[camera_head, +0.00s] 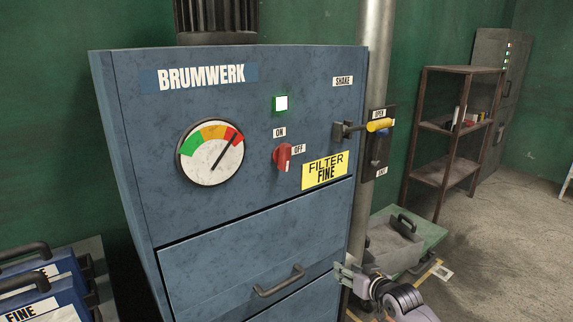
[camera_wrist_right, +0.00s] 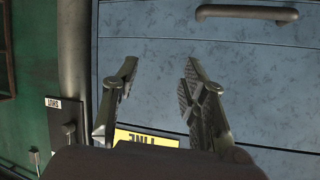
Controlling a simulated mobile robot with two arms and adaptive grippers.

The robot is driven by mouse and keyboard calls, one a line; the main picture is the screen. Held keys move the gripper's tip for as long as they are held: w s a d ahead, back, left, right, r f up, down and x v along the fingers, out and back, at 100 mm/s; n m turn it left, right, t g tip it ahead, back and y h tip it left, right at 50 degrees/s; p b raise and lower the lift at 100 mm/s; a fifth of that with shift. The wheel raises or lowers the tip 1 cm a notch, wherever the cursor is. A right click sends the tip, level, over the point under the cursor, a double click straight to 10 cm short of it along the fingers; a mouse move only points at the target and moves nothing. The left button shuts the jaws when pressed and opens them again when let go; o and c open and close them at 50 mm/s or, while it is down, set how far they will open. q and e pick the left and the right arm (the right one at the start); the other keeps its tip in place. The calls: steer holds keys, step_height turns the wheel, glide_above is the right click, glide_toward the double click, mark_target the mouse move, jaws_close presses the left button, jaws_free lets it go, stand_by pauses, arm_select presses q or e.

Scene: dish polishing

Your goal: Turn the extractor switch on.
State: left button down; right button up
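The red extractor switch (camera_head: 283,157) is on the front of the blue BRUMWERK cabinet (camera_head: 130,130). The ON label (camera_head: 279,133) is above it and the OFF label (camera_head: 299,149) to its right. Its knob looks roughly upright; its exact pointing is too small to tell. My right gripper (camera_head: 344,274) is low at the cabinet's right edge, below and right of the switch. In the right wrist view my right gripper (camera_wrist_right: 159,70) is open and empty, with the cabinet front behind it. The switch is not visible there. My left gripper is not in view.
A green lamp (camera_head: 281,103) is lit above the switch. The gauge (camera_head: 211,152) needle points into red. A yellow-handled lever (camera_head: 379,125) sticks out right of the yellow filter label (camera_head: 326,171). A drawer handle (camera_head: 279,281) protrudes below. A vertical pipe (camera_head: 375,50) stands beside the cabinet.

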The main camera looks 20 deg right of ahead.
steer(key=w+a+r+n+t+y+b, duration=0.1)
steer(key=a+r+t+y, duration=0.15)
steer(key=r, duration=1.65)
steer(key=n+t+y, duration=0.1)
steer(key=n+y, duration=0.2)
glide_toward(288, 157)
steer(key=p+x, duration=0.3)
steer(key=x, duration=0.5)
steer(key=shift+r+p, duration=0.2)
steer(key=shift+p, duration=0.15)
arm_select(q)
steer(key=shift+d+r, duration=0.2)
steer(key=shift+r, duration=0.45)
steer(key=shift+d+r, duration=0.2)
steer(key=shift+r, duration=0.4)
arm_select(e)
steer(key=shift+x, duration=0.85)
steer(key=shift+f, duration=0.1)
steer(key=shift+c, duration=0.4)
jaws_close()
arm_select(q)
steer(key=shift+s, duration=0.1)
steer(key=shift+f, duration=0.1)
